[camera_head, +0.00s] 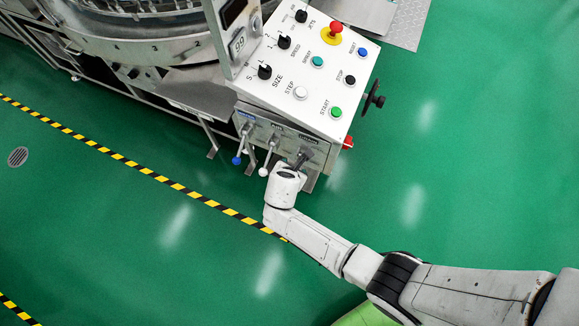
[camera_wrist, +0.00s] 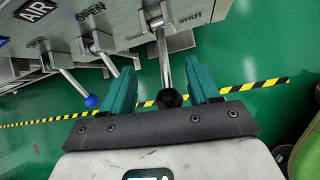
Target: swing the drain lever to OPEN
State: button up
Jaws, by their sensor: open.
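The black-knobbed lever (camera_wrist: 168,97) at the right of the row of three, which I take as the drain lever, points down from its mount in the wrist view. My gripper (camera_wrist: 160,88) is open, with one teal finger on each side of this lever, apparently without gripping it. In the head view my gripper (camera_head: 297,168) is at the right end of the lever panel (camera_head: 262,128) and hides most of that lever. OPEN markings show on the panel in the wrist view, but the right lever's own name is not readable.
A blue-knobbed lever (camera_head: 239,150) and a white-knobbed lever (camera_head: 267,158) hang just left of my gripper. The white control box (camera_head: 300,60) with buttons and dials overhangs the panel. A black handwheel (camera_head: 374,98) is at its right. The green floor (camera_head: 440,190) is clear around.

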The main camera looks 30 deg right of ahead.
jog(key=p+v, duration=0.1)
jog(key=v, duration=0.7)
jog(key=shift+a+r, duration=0.25)
jog(key=shift+r, duration=0.05)
jog(key=shift+s, duration=0.15)
jog(key=shift+c, duration=0.2)
